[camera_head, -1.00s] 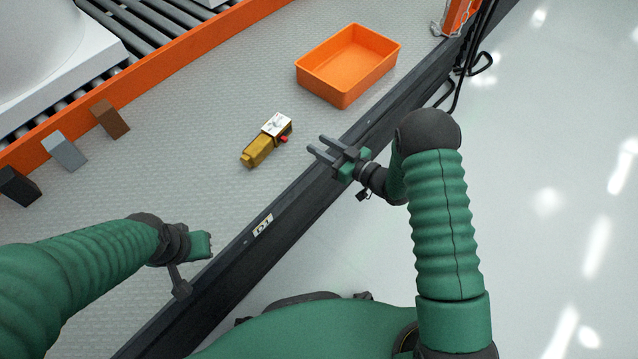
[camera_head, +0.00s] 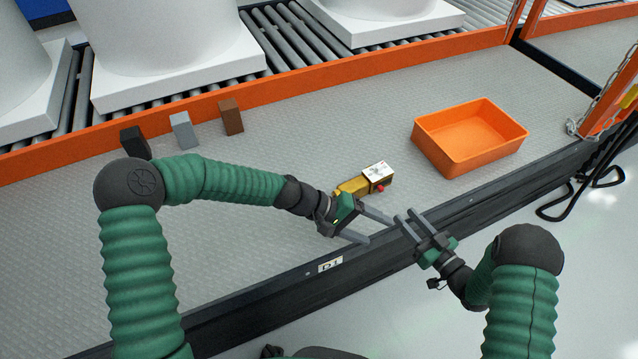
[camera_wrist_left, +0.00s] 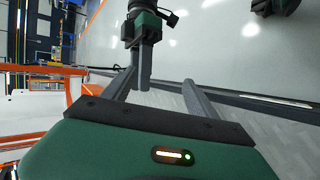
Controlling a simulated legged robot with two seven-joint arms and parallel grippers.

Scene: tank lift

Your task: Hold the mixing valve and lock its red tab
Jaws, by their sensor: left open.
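The mixing valve (camera_head: 354,186) lies on the grey textured table in the head view, a yellow-brass body with a pale plate on its right end. Its red tab (camera_head: 381,188) sticks out on the near right side. My left gripper (camera_head: 379,229) is open and empty, just on the near side of the valve; its wrist hides part of the brass end. My right gripper (camera_head: 404,215) is empty, its fingers apart, at the table's dark front edge, close to the left fingertips. It also shows beyond the left fingers in the left wrist view (camera_wrist_left: 143,65). The valve is not seen there.
An orange bin (camera_head: 470,135) stands empty to the right of the valve. Brown (camera_head: 231,117), grey (camera_head: 183,130) and black (camera_head: 134,142) blocks stand along the orange rail at the back. The table between blocks and valve is clear.

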